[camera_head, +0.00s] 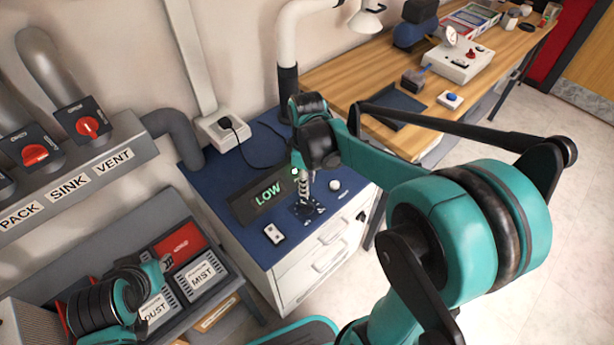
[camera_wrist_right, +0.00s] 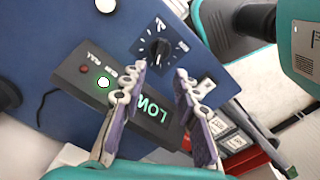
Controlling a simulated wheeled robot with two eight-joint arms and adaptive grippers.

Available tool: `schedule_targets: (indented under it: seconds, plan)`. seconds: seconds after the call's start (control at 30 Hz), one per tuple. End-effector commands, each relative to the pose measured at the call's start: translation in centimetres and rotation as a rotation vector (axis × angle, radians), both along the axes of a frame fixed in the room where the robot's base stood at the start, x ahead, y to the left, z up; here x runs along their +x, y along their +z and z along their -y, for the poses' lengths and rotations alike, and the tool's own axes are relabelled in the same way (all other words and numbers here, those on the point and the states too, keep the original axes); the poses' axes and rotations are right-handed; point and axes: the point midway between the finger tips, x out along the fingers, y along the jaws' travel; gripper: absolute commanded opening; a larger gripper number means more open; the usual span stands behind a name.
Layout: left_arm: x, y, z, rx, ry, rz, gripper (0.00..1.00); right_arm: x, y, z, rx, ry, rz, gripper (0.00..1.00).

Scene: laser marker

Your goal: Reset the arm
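My right arm reaches over the blue-topped cabinet (camera_head: 222,182). My right gripper (camera_head: 306,188) points down just above a black dial (camera_wrist_right: 158,47). In the right wrist view its two fingers (camera_wrist_right: 160,70) are spread apart with nothing between them. The dial shows just beyond the fingertips. A dark display box (camera_head: 268,193) beside it reads LOW in green, and in the right wrist view (camera_wrist_right: 72,78) a round light on it glows pale green. My left arm is at the lower left, with its gripper (camera_head: 152,272) near the DUST and MIST boxes; its fingers are unclear.
A white switch plate (camera_head: 274,233) and a white round knob (camera_head: 335,185) sit on the cabinet top. A wall socket (camera_head: 222,130) with a cable is behind. A wooden bench (camera_head: 345,75) stands at the back right. Red rotary switches (camera_head: 88,126) are on the left wall.

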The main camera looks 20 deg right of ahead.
Motion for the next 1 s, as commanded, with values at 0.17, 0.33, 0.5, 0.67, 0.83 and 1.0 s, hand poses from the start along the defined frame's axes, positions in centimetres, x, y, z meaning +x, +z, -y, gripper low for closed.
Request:
schedule_targets:
  seconds: [0.17, 0.33, 0.5, 0.67, 0.83, 1.0]
  plan:
    - [0.0, 0.0, 0.0, 0.0, 0.0, 0.0, 0.31, 0.0, 2.0, 0.0, 0.0, 0.0, 0.0, 0.3]
    - [0.0, 0.0, 0.0, 0.0, 0.0, 0.0, 0.31, 0.0, 2.5, 0.0, 0.0, 0.0, 0.0, 0.3]
    - [0.0, 0.0, 0.0, 0.0, 0.0, 0.0, 0.31, 0.0, 2.4, 0.0, 0.0, 0.0, 0.0, 0.3]
    - [0.0, 0.0, 0.0, 0.0, 0.0, 0.0, 0.31, 0.0, 2.4, 0.0, 0.0, 0.0, 0.0, 0.3]
    - [0.0, 0.0, 0.0, 0.0, 0.0, 0.0, 0.31, -0.2, 2.6, -0.1, -0.001, -0.014, 0.011, 0.3]
    - [0.0, 0.0, 0.0, 0.0, 0.0, 0.0, 0.31, -2.3, 3.9, -0.8, 0.001, -0.15, 0.112, 0.3]
